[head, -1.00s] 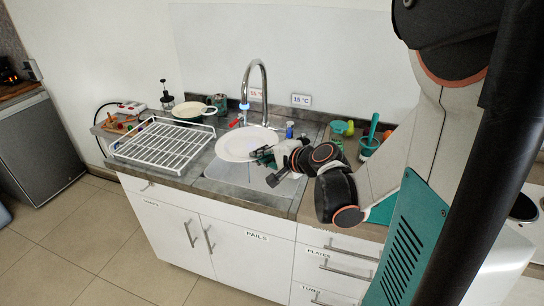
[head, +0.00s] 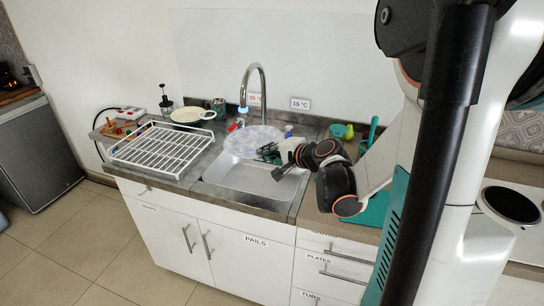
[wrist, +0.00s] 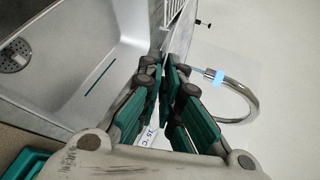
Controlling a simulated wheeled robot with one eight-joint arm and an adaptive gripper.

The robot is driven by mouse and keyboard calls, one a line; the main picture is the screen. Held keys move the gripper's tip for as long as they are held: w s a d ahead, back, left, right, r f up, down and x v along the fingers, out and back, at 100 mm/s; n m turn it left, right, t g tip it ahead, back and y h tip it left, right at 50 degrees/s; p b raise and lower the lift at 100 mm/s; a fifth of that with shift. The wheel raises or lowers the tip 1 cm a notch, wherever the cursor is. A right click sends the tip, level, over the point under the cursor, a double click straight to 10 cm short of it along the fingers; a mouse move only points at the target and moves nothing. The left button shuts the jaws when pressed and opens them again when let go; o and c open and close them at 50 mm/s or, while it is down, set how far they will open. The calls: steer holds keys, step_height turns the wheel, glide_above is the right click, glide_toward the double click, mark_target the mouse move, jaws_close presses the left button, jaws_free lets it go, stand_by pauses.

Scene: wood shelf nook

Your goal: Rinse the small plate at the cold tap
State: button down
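A white round plate (head: 250,138) is over the back of the sink, beneath the tap spout (head: 243,108). Its face looks bluish and speckled in the head view. My gripper (head: 268,152) is at its right edge, shut on the rim. In the wrist view the plate (wrist: 180,38) shows nearly edge-on between the fingertips (wrist: 170,72). The tap has a lit blue band at its tip, also seen on the tap in the wrist view (wrist: 236,92). A blue handle (head: 289,131) is right of the tap and a red handle (head: 236,125) is left.
The sink basin (head: 240,178) is empty below. A white dish rack (head: 160,148) stands on the left counter. A cream dish (head: 190,115) lies behind it. Green items (head: 341,131) stand on the right.

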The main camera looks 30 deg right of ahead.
mark_target(256, 143)
steer(key=shift+w+d+f+b, duration=0.1)
steer(key=shift+w+f+b, duration=0.2)
steer(key=shift+w, duration=1.15)
steer(key=shift+w+d+f+b, duration=0.1)
steer(key=shift+w+f+b, duration=0.2)
steer(key=shift+w, duration=1.1)
steer(key=shift+w+d+f+b, duration=0.1)
steer(key=shift+w+f+b, duration=0.2)
steer(key=shift+w, duration=1.15)
steer(key=s, duration=0.8)
steer(key=shift+a, duration=0.3)
steer(key=shift+s+r, duration=0.1)
steer(key=shift+r, duration=0.05)
steer(key=s+r+p, duration=0.3)
steer(key=s, duration=0.1)
steer(key=shift+s+a+r+p, duration=0.2)
steer(key=shift+s+r+p, duration=0.1)
steer(key=shift+s+r, duration=0.1)
